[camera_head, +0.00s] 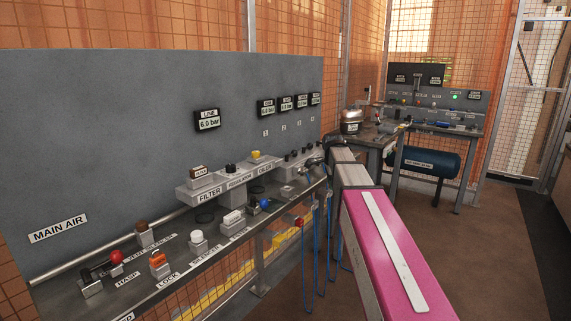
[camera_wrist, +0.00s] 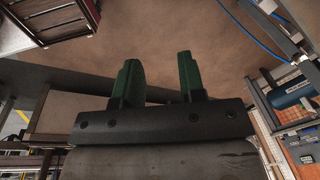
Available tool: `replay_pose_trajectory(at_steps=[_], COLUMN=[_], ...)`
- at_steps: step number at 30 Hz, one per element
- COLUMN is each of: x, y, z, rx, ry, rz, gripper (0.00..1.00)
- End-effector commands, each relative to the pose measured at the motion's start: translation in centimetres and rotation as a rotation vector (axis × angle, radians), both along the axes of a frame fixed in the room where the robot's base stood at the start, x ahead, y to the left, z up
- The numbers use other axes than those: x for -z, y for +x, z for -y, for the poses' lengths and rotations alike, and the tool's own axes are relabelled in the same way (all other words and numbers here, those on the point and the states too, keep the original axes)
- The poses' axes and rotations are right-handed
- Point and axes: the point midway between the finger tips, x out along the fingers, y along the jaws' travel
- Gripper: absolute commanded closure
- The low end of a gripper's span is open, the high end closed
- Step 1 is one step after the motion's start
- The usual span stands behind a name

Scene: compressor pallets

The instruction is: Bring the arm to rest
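My gripper (camera_wrist: 160,80) shows in the wrist view with its two green fingers apart and nothing between them. Brown floor lies beyond the fingertips. In the head view my pink arm link reaches forward from the lower right, along the front of the bench. My gripper's fingers cannot be made out in the head view.
A grey panel (camera_head: 130,120) with gauges stands behind the bench (camera_head: 130,293) at left. The bench carries valves, a filter and a red knob (camera_head: 117,256). Blue hoses (camera_head: 316,260) hang off its edge near my arm. A second bench with a blue tank (camera_head: 425,162) stands behind. Floor is clear at right.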

Motion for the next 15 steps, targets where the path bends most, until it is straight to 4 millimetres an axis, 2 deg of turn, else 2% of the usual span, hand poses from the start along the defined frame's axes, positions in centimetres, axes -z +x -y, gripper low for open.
replay_pose_trajectory(at_steps=[1, 3, 8, 15], x=[2.5, 5.3, 11.1, 18.7], y=[-1.9, -3.5, -7.4, -14.1], z=[0.0, 0.0, 0.0, -0.1], rx=[-0.083, -0.205, -0.483, -0.896], ry=[-0.003, -0.008, -0.017, -0.021], rz=[-0.018, -0.036, -0.072, -0.115], gripper=[0.63, 0.63, 0.63, 0.63])
